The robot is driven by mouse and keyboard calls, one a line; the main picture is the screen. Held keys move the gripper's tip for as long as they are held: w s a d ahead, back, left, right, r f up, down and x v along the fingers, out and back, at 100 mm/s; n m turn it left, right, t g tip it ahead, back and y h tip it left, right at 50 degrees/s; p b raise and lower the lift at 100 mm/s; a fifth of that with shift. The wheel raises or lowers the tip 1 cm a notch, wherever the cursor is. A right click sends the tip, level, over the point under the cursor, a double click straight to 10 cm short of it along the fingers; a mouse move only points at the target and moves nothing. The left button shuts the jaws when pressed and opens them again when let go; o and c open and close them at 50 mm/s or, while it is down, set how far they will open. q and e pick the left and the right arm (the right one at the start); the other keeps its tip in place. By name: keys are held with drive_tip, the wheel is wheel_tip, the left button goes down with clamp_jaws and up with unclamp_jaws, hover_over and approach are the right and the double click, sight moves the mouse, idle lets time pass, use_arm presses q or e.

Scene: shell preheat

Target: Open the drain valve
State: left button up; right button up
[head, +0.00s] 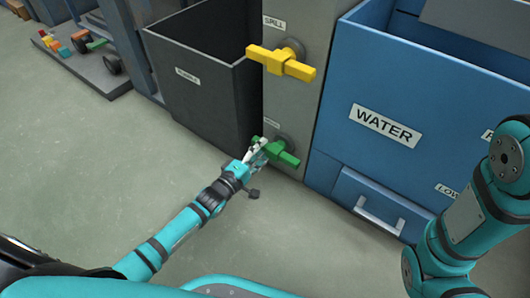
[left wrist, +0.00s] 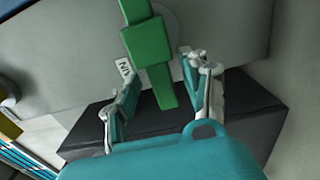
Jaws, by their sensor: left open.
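The green valve handle (head: 287,157) is low on the grey panel. It lies roughly in line with the yellow handle above, sloping down to the right. The small label by it is too small to read in the head view; in the left wrist view only its last letters show. My left gripper (head: 258,153) is at the left end of the green handle. In the left wrist view the green handle (left wrist: 148,45) runs between the two open fingers of my left gripper (left wrist: 158,68). I cannot tell whether either finger touches it. My right gripper is out of view.
A yellow handle (head: 281,63) under a "SPILL" label sits higher on the grey panel (head: 303,18). A dark open bin (head: 205,95) stands left of it, a blue "WATER" bin (head: 400,90) right. A low drawer handle (head: 380,215) juts out. The floor in front is clear.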

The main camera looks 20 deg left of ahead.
use_arm(q)
drive_tip(key=shift+b+x, duration=0.35)
drive_tip(key=shift+x, duration=0.75)
drive_tip(key=c, duration=0.6)
drive_tip(key=shift+r, duration=0.1)
clamp_jaws()
